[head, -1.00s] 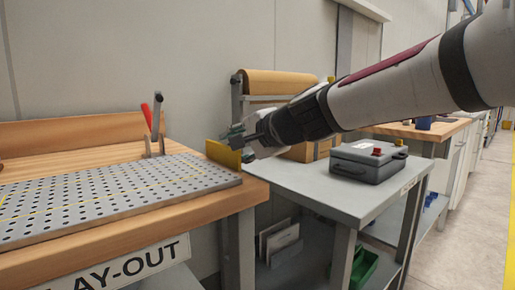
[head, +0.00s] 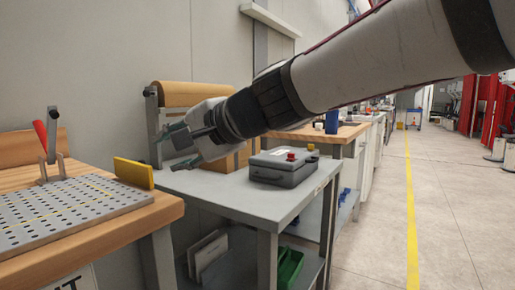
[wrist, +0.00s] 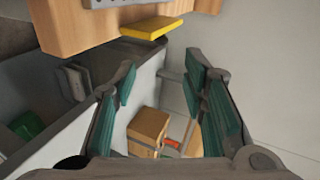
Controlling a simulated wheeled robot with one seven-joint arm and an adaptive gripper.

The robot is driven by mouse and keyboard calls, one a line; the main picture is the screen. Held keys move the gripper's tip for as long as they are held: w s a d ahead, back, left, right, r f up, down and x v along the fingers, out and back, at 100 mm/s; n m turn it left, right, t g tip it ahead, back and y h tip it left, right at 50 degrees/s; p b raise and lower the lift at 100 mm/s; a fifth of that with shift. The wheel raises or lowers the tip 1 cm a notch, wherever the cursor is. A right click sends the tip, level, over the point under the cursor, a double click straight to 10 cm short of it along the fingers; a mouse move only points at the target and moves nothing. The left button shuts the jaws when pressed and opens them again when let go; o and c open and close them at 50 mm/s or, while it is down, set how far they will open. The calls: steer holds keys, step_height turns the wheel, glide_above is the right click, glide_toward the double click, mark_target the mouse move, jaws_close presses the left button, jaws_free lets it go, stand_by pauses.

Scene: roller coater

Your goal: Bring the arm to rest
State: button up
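My gripper (head: 172,147) hangs at the end of my outstretched arm, above the far left part of the grey table (head: 225,190). Its two green-padded fingers are spread apart. The wrist view also shows my gripper (wrist: 160,85) open, with nothing held between the fingers. In that view a cardboard box (wrist: 150,128) shows beyond the fingers, apart from them.
A yellow block (head: 133,172) stands at the edge of the perforated plate (head: 70,210) on the wooden bench, left of my gripper. A grey case (head: 284,168) and a brown paper roll (head: 193,94) are nearby. Open floor (head: 450,210) lies to the right.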

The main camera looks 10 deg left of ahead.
steer(key=s+d+f+n+g+h, duration=0.15)
steer(key=s+d+f+h, duration=0.25)
steer(key=s+d+f, duration=0.55)
steer(key=s+d+f+n+g+h, duration=0.15)
steer(key=s+d+f+h, duration=0.3)
steer(key=s+d, duration=1)
steer(key=s+d+f+g+h, duration=0.2)
steer(key=s+d+f+h, duration=0.35)
steer(key=d, duration=1.25)
step_height(320, 180, up, 36)
steer(key=t+y+p, duration=0.1)
steer(key=t+p, duration=0.2)
steer(key=p, duration=3.4)
steer(key=shift+n+t+y, duration=0.3)
steer(key=shift+y, duration=0.1)
